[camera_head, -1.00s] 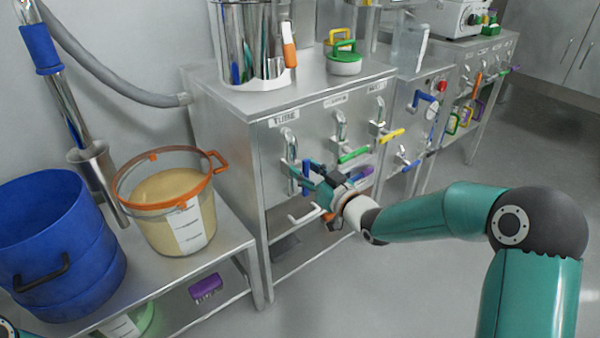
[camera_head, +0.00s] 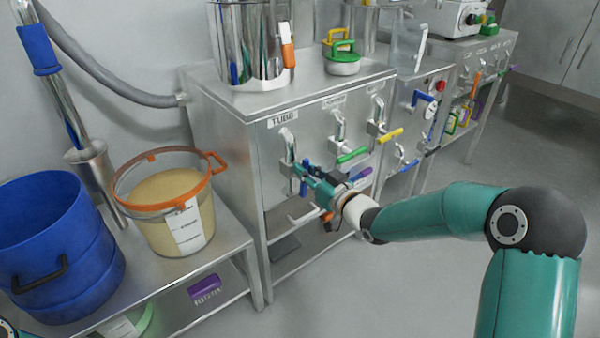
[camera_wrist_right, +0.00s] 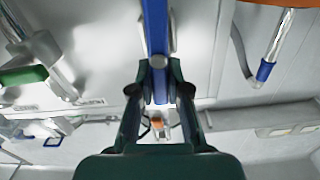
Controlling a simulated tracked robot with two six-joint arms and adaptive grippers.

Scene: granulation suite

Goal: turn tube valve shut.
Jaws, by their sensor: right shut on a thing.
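The tube valve (camera_head: 287,150) is a bent silver pipe with a blue lever, below the TUBE label on the steel cabinet front. My right gripper (camera_head: 299,173) is at this valve, its arm coming in from the right. The blue lever (camera_wrist_right: 156,40) runs between its two fingers (camera_wrist_right: 159,88) in the right wrist view, and they are shut on it. In the head view the fingers cover part of the lever; blue shows above and below them, so it appears roughly upright. My left gripper is not in view.
Valves with green (camera_head: 352,156) and yellow (camera_head: 390,136) levers stand to the right on the same cabinet (camera_head: 250,150). A tub with an orange rim (camera_head: 172,222) and a blue bucket (camera_head: 60,245) stand on the bench at left. Open floor lies at front right.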

